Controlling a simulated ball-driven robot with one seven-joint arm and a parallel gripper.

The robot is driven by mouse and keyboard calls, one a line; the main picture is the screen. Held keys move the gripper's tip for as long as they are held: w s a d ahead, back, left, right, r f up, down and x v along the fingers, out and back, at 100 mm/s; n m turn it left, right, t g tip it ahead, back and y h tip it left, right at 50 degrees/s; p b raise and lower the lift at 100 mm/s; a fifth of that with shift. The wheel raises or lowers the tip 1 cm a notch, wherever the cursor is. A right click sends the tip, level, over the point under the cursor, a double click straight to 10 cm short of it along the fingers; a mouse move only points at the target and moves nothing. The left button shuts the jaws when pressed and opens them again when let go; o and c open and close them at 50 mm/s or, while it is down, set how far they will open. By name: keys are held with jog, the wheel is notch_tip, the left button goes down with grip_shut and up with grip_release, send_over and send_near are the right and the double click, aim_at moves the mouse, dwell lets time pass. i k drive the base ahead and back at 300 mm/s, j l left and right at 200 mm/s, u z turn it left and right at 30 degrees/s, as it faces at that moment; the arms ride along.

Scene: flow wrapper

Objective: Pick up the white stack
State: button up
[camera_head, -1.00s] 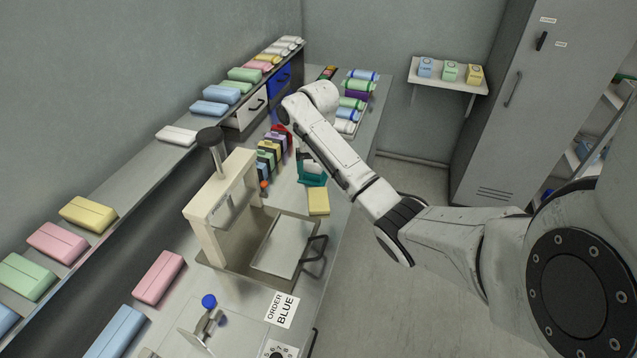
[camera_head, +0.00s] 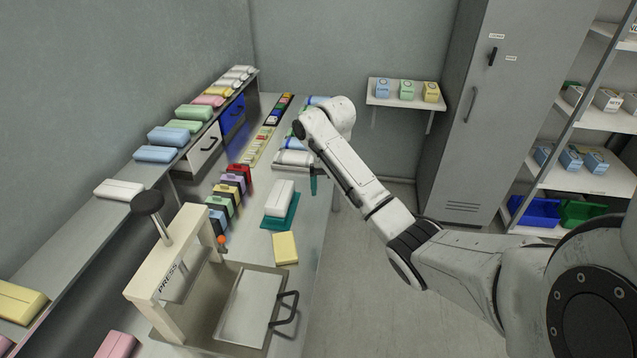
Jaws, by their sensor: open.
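A white stack (camera_head: 280,196), a rounded block, lies on a teal mat (camera_head: 271,222) on the bench. Another white bundle (camera_head: 294,159) lies farther back, beside my arm. The name could fit either. My gripper (camera_head: 314,181) shows only in part below the arm's bent end, with a narrow teal fingertip visible. It is open, to the right of the block on the mat and apart from it in the picture. My arm hides most of the hand and part of the back row of rolls.
A cream press (camera_head: 168,281) with a black knob stands in front, with a yellow pad (camera_head: 286,248) behind it. Coloured packs line the left ledge, including a flat white one (camera_head: 119,188). A row of small coloured blocks (camera_head: 228,190) stands left of the mat. Open floor lies right.

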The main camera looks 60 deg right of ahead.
aim_at(277, 205)
jog(key=z, duration=0.85)
